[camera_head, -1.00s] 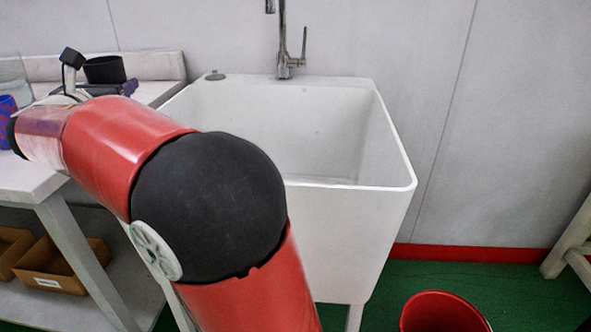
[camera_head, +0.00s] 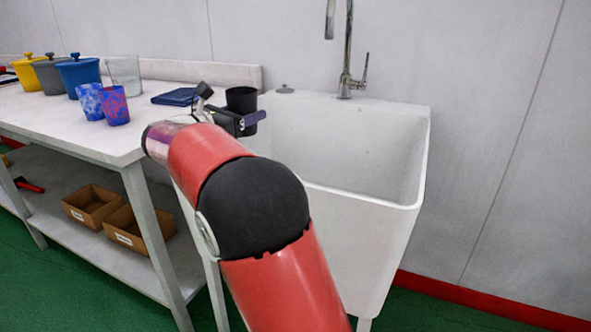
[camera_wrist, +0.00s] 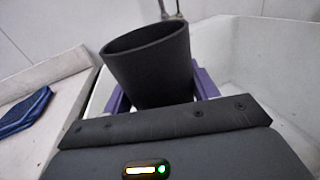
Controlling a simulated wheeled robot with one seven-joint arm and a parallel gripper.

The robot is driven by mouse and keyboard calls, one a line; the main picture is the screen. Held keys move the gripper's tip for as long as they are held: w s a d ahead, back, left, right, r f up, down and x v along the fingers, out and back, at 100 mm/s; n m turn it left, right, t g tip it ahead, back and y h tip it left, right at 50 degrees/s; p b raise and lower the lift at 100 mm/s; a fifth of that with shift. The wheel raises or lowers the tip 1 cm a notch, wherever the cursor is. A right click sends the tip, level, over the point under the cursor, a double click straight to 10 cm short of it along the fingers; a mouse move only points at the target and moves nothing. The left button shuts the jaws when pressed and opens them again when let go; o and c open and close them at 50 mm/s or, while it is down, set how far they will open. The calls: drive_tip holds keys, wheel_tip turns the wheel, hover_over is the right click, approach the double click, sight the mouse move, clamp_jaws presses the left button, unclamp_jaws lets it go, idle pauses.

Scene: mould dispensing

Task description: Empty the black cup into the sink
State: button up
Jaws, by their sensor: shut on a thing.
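The black cup (camera_head: 241,100) is held upright by my gripper (camera_head: 252,119), near the left rim of the sink. In the wrist view, the cup (camera_wrist: 150,66) stands between the two purple fingers of my gripper (camera_wrist: 160,92), which is shut on it. The inside bottom of the cup is hidden, so I cannot tell what it holds. The white sink (camera_head: 418,150) is a deep basin, right of the cup; its wall also shows at the right of the wrist view (camera_wrist: 245,60). My arm hides part of the sink's front left.
A tall faucet (camera_head: 346,60) stands at the sink's back. Left is a table (camera_head: 40,115) with blue-red cups (camera_head: 115,106), a clear beaker (camera_head: 125,72), lidded pots (camera_head: 80,74) and a folded blue cloth (camera_head: 177,97). Cardboard boxes (camera_head: 92,205) lie on its lower shelf.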

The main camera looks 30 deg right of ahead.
sight(255, 127)
drive_tip(key=shift+s+f, duration=0.1)
drive_tip(key=shift+s+d+f+m+y, duration=0.25)
drive_tip(key=shift+s+f+m, duration=0.05)
drive_tip(key=shift+m, duration=0.45)
drive_tip(key=shift+s+d+f+m+y, duration=0.2)
drive_tip(key=shift+s+d+f+m, duration=0.15)
drive_tip(key=shift+m, duration=0.45)
drive_tip(key=shift+s+d+f+m+y, duration=0.2)
drive_tip(key=shift+s+f+m+y, duration=0.1)
drive_tip(key=shift+m, duration=0.45)
drive_tip(key=m+b, duration=0.2)
drive_tip(key=b, duration=0.2)
drive_tip(key=s+f+m+y+b, duration=0.1)
drive_tip(key=m+b, duration=0.2)
drive_tip(key=b, duration=0.1)
drive_tip(key=d+m+t+y+b, duration=0.1)
drive_tip(key=m+b, duration=0.1)
drive_tip(key=b, duration=0.2)
drive_tip(key=shift+s+f, duration=0.15)
drive_tip(key=shift+f, duration=0.2)
drive_tip(key=shift+s+d+f+m+t+y+b, duration=0.4)
drive_tip(key=shift+m+b, duration=0.4)
drive_tip(key=shift+b, duration=0.8)
drive_tip(key=shift+s+r, duration=0.15)
drive_tip(key=shift+s, duration=0.05)
drive_tip(key=shift+s+d+r+m+b, duration=0.15)
drive_tip(key=shift+r+m+b, duration=0.15)
drive_tip(key=shift+m, duration=0.2)
